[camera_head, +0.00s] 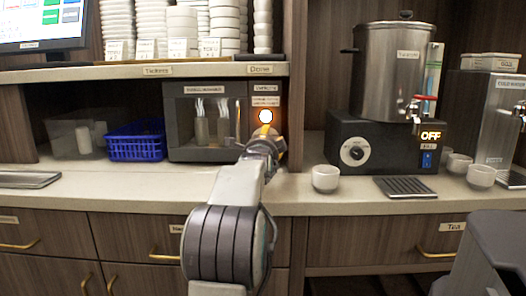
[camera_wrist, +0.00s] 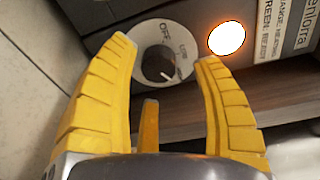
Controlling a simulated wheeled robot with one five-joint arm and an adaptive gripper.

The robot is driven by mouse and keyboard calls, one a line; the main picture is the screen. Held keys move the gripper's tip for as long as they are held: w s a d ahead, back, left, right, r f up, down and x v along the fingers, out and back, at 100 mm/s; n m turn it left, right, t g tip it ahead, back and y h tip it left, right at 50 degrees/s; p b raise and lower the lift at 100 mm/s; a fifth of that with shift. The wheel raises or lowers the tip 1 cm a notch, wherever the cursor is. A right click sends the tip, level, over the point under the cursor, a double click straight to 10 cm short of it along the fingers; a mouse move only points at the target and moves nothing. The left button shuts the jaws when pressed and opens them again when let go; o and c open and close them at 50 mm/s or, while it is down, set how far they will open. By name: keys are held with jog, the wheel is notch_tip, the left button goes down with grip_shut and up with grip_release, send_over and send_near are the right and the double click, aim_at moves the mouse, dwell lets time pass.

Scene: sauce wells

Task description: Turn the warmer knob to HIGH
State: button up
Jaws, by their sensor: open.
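The warmer (camera_head: 210,122) is a grey box with a glass front under the shelf. Its round white lamp glows with an orange rim in the head view (camera_head: 265,116) and in the wrist view (camera_wrist: 227,38). The warmer knob (camera_wrist: 155,66) is black, on a pale dial marked OFF at the top; a white pointer mark shows at its lower right. The other dial lettering is too small to read surely. My gripper (camera_wrist: 166,50) is open, its yellow fingers on either side of the dial, not visibly touching the knob. My gripper (camera_head: 268,136) hides the knob in the head view.
A blue basket (camera_head: 137,143) stands left of the warmer. A steel urn (camera_head: 398,75) stands on a black base with its own knob (camera_head: 355,152) and an OFF display, at right. A white cup (camera_head: 325,178) and a drip tray (camera_head: 405,187) sit on the counter (camera_head: 110,180).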

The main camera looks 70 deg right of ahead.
jog(key=v, duration=0.9)
jog(key=shift+s+a+r, duration=0.1)
jog(key=shift+s+a, duration=0.05)
jog(key=shift+a, duration=0.05)
dwell(0.6)
